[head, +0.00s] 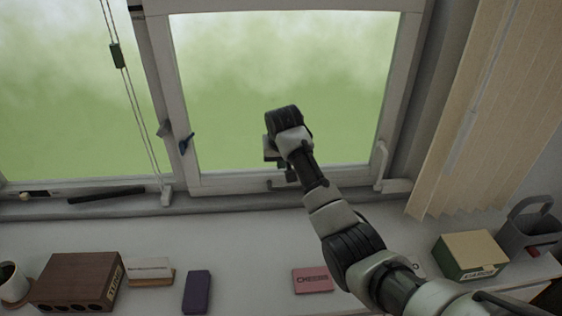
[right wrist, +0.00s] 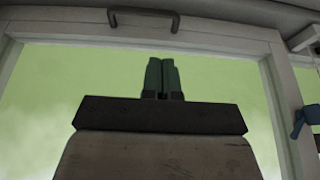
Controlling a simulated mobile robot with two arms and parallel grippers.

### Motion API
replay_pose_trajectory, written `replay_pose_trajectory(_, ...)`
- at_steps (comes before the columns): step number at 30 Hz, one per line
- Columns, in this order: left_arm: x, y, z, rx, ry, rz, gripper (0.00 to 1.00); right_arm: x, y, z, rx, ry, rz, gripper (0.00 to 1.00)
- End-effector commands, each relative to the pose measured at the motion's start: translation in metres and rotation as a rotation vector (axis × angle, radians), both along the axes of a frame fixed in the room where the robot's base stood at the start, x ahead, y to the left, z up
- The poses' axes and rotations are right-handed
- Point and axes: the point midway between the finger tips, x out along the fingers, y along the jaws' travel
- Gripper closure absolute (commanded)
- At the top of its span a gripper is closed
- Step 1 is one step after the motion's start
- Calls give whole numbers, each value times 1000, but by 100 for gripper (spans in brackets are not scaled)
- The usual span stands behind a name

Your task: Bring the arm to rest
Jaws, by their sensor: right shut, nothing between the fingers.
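My right arm reaches up from the lower right in the head view, out in front of the closed-looking window (head: 290,20). My right gripper (head: 288,172) is at the lower part of the window pane, mostly hidden behind the wrist. In the right wrist view its two fingers (right wrist: 162,75) are pressed together with nothing between them, and the green pane shows behind them. A handle on the window frame (right wrist: 143,17) lies beyond the fingertips, apart from them. My left gripper is not in view.
The sill below holds a brown box (head: 75,282), a purple box (head: 197,292), a pink box (head: 312,280), a green and yellow box (head: 470,256) and a grey caddy (head: 530,228). Blinds (head: 480,110) hang at right. A blue window latch (head: 186,144) sits left of the gripper.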

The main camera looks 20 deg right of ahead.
Motion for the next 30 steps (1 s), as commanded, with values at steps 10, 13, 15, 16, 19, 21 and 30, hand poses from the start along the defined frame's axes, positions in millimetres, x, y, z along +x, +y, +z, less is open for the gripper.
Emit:
replay_pose_trajectory(10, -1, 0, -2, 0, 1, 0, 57, -19, 3, -18, -7, 11, 23, 100)
replay_pose_trajectory(13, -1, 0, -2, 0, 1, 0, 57, -48, 6, -54, -19, 21, 61, 100)
replay_pose_trajectory(15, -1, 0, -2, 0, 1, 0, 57, -79, 10, -83, -28, 28, 98, 100)
replay_pose_trajectory(16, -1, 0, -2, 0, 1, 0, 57, -93, 11, -95, -32, 31, 117, 100)
replay_pose_trajectory(19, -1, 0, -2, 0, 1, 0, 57, -145, 17, -127, -42, 40, 174, 100)
replay_pose_trajectory(21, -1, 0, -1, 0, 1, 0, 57, -184, 21, -144, -46, 47, 214, 100)
replay_pose_trajectory(30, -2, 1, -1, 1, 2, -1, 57, -324, 34, -163, -47, 62, 347, 100)
